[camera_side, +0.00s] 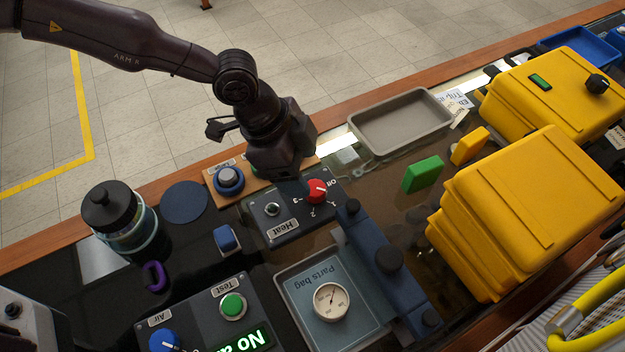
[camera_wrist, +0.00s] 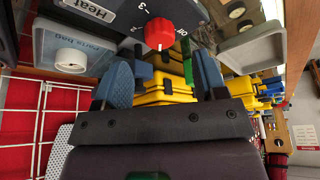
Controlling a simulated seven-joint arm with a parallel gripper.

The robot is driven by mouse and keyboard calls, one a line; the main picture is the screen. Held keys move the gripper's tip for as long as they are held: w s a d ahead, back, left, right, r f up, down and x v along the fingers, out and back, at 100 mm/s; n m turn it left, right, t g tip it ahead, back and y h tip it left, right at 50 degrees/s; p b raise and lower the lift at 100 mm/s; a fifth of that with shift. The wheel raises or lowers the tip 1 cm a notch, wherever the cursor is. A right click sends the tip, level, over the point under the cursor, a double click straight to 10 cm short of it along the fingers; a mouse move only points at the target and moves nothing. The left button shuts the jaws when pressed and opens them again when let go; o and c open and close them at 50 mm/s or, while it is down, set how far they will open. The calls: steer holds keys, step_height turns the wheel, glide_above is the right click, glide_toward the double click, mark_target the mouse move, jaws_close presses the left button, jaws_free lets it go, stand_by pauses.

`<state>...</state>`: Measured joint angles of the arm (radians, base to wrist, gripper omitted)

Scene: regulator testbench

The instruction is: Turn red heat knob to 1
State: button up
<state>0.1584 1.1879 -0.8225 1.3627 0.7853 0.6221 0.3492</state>
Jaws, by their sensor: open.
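The red heat knob (camera_side: 317,191) sits on the dark Heat panel (camera_side: 283,231), with Off and number marks around it. It also shows at the top of the wrist view (camera_wrist: 158,33), just beyond my fingertips, with a small white mark at its lower edge. I cannot tell for sure which setting it points to. My gripper (camera_side: 292,182) hangs over the far side of the Heat panel, close to the knob. In the wrist view, my gripper's blue fingers (camera_wrist: 162,72) are spread apart, with nothing between them. Contact with the knob is not visible.
A blue bar-shaped fixture (camera_side: 385,265) stands right of the panel. A parts tray (camera_side: 283,291) with a gauge (camera_side: 331,301) lies in front. A blue button (camera_side: 229,180) is left of my gripper. A grey empty tray (camera_side: 400,122) and yellow cases (camera_side: 530,210) are to the right.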

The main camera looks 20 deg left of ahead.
mark_target(314, 187)
steer(key=x, duration=0.5)
steer(key=shift+f, duration=0.15)
steer(key=c, duration=0.9)
